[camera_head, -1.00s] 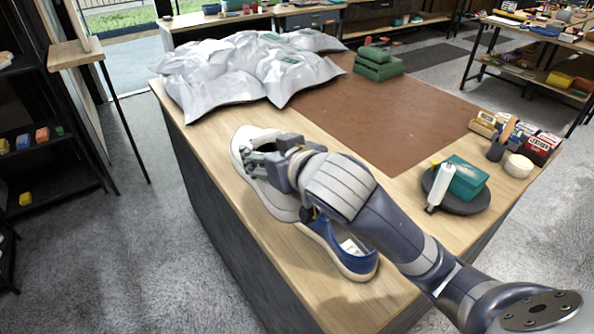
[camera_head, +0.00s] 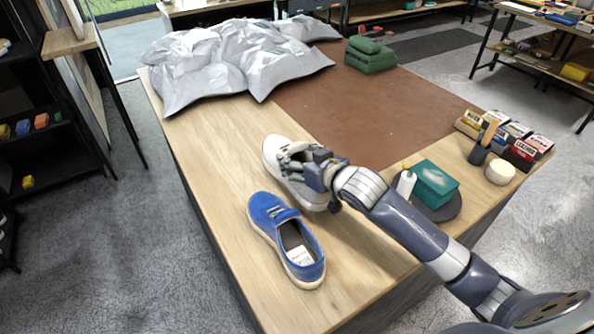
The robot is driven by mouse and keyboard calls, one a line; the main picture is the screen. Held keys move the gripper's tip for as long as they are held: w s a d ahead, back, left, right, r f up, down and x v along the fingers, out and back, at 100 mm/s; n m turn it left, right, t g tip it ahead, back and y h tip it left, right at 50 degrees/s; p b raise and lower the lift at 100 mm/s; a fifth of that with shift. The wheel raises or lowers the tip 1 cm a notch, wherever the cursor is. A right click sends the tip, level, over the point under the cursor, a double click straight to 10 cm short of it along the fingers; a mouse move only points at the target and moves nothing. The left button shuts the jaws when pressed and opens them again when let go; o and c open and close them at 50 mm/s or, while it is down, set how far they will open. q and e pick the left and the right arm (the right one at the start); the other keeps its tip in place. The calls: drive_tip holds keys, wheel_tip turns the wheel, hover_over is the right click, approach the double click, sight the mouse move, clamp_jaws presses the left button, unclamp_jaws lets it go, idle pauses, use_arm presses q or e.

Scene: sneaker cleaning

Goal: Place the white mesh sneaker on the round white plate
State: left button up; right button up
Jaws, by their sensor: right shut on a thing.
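The white mesh sneaker (camera_head: 274,152) is in the middle of the head view, toe pointing to the back left. My right gripper (camera_head: 296,160) is shut on its upper, and the hand hides much of the opening and heel. I cannot tell whether the sole touches the table or hangs just above it. I see no round white plate that I can be sure of. My left gripper is out of view.
A blue slip-on shoe (camera_head: 270,214) lies left in front of the sneaker. A dark round tray (camera_head: 446,208) holds a teal box (camera_head: 434,182). Silvery bags (camera_head: 215,70) and a green stack (camera_head: 370,58) stand behind. The brown mat (camera_head: 365,115) is mostly clear.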

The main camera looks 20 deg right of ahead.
wheel_tip(320, 180, down, 3)
drive_tip(key=shift+f, duration=0.5)
drive_tip(key=o, duration=1)
drive_tip(key=shift+f, duration=0.1)
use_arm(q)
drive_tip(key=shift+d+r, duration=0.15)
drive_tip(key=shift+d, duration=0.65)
use_arm(e)
drive_tip(key=o, duration=0.3)
